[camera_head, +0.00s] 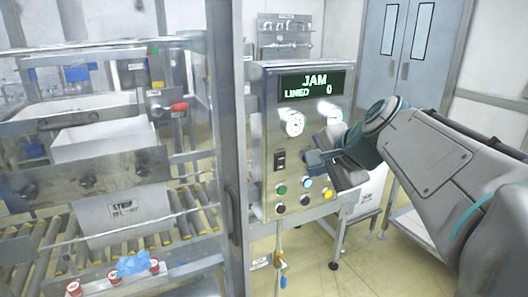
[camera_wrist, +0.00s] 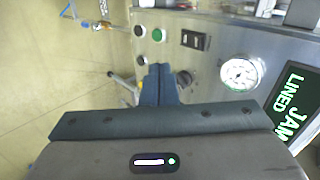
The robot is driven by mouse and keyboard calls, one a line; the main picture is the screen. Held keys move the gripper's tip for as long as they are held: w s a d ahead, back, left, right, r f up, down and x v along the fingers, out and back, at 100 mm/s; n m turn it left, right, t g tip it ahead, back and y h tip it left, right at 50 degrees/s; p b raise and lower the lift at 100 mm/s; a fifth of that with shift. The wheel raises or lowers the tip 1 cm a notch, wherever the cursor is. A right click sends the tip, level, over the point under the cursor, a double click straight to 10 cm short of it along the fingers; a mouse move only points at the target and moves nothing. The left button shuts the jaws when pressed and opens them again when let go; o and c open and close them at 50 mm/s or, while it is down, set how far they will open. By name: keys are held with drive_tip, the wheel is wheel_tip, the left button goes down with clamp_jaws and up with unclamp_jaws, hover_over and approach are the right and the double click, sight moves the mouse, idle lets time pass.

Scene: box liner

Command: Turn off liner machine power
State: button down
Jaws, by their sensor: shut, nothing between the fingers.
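The liner machine's metal control panel (camera_head: 268,130) stands at centre in the head view. Its display (camera_head: 312,84) reads "JAM" and "LINED 0". A black rocker-type switch (camera_head: 279,160) sits on the panel's left side, below a round gauge (camera_head: 293,122). In the wrist view the switch (camera_wrist: 195,40) lies beyond and right of the fingertips. My gripper (camera_head: 310,158) is shut and empty in front of the panel, right of the switch in the head view. In the wrist view my fingers (camera_wrist: 159,70) point toward the panel; I cannot tell whether they touch it. The switch position is unclear.
Below the switch are a green button (camera_head: 281,189), a lit bluish button (camera_head: 307,183), a yellow button (camera_head: 328,194) and black ones. A second gauge (camera_head: 329,112) is beside my wrist. A guarded roller conveyor with a white box (camera_head: 122,207) is left.

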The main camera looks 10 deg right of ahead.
drive_tip(key=shift+w+d+r+m+t, duration=0.15)
drive_tip(key=shift+w+r+m+t, duration=0.1)
drive_tip(key=shift+r, duration=0.3)
drive_tip(key=shift+w+d+r+m+t, duration=0.15)
drive_tip(key=shift+w+r+m, duration=0.1)
drive_tip(key=shift+r, duration=0.25)
drive_tip(key=p, duration=0.3)
approach(281, 162)
drive_tip(key=x, duration=0.5)
drive_tip(key=shift+s+d+f, duration=0.15)
drive_tip(key=shift+s+f, duration=0.05)
drive_tip(key=shift+f, duration=0.1)
drive_tip(key=shift+w+a, duration=0.2)
drive_tip(key=shift+w, duration=0.3)
